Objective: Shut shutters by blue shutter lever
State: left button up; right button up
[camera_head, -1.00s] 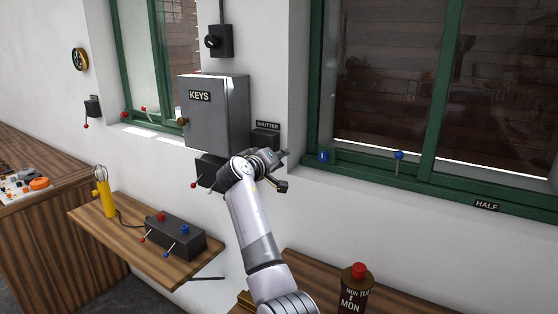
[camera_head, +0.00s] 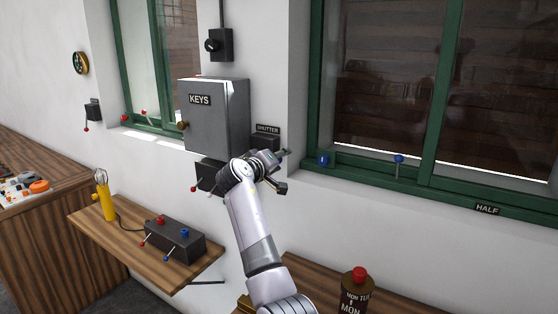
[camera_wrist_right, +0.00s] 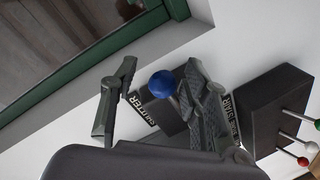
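The shutter box (camera_head: 266,140) with a SHUTTER label (camera_head: 267,128) is on the wall right of the KEYS cabinet; my right gripper partly covers it in the head view. The blue shutter lever's round knob (camera_wrist_right: 162,84) shows in the right wrist view, between the spread fingers and closer to the right one. I cannot tell whether that finger touches it. My right gripper (camera_head: 284,170) is open, and its fingers also show in the right wrist view (camera_wrist_right: 158,72). Slatted shutters (camera_head: 385,100) cover most of the right window, with a bright strip at the bottom. My left gripper is out of view.
The grey KEYS cabinet (camera_head: 214,120) juts out left of my right gripper. A dark box with several small levers (camera_wrist_right: 270,105) is close by. A shelf (camera_head: 100,232) below holds a lever box (camera_head: 175,240) and a yellow-handled tool (camera_head: 105,203). A bottle (camera_head: 356,294) stands at the front.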

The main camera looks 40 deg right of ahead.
jog(key=v, duration=1.2)
